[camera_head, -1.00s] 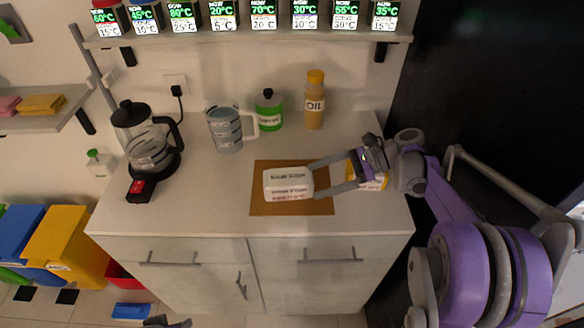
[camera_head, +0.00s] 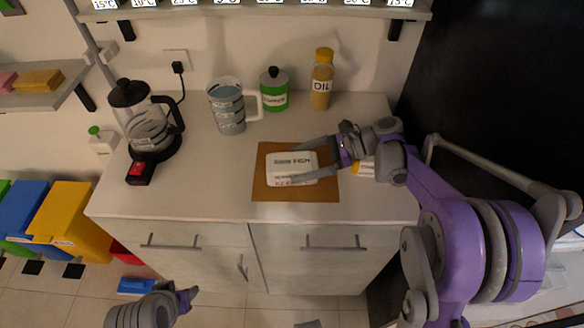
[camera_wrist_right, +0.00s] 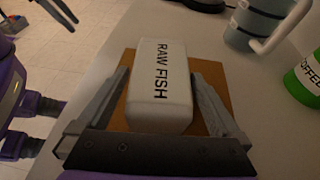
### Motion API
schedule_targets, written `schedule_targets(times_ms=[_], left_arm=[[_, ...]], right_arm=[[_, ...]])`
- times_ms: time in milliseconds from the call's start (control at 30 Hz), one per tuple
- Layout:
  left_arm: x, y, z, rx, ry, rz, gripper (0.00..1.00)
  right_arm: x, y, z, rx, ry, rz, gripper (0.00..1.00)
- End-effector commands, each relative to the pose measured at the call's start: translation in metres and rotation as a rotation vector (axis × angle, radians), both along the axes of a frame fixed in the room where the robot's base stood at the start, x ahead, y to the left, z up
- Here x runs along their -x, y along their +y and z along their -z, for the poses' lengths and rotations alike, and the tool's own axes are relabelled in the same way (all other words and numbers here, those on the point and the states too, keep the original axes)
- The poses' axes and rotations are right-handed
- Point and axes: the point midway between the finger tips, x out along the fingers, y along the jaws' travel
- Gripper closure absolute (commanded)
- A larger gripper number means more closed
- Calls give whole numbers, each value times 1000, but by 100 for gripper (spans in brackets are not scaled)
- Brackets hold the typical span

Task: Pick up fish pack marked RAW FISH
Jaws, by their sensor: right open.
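The white fish pack (camera_head: 290,168) lies on a brown board (camera_head: 265,190) on the counter. In the right wrist view, the pack (camera_wrist_right: 160,85) shows "RAW FISH" on its top. My right gripper (camera_wrist_right: 160,75) is open, with one finger along each long side of the pack; I cannot tell if they touch it. In the head view, this gripper (camera_head: 296,164) reaches in from the right, its fingers partly covering the pack's edges. Part of my left gripper (camera_head: 188,298) shows at the bottom left, low in front of the cabinet; its jaws are unclear.
Behind the pack stand a grey mug (camera_head: 228,108), a green coffee jar (camera_head: 274,90) and an oil bottle (camera_head: 322,80). A kettle (camera_head: 145,125) is at the left. A white and yellow item (camera_head: 365,166) is partly hidden by my right wrist. The counter's front strip is clear.

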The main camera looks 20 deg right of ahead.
Motion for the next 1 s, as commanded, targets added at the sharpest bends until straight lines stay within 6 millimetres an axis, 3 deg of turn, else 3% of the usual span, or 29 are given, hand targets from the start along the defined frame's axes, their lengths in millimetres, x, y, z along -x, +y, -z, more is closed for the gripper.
schedule_targets(times_ms=[200,733,1000], left_arm=[[0,0,0,0,0,0,50],[0,0,0,0,0,0,50],[0,0,0,0,0,0,50]], right_arm=[[0,1,0,0,0,1,2],[-1,1,0,0,1,1,97],[0,1,-2,-2,-1,1,100]])
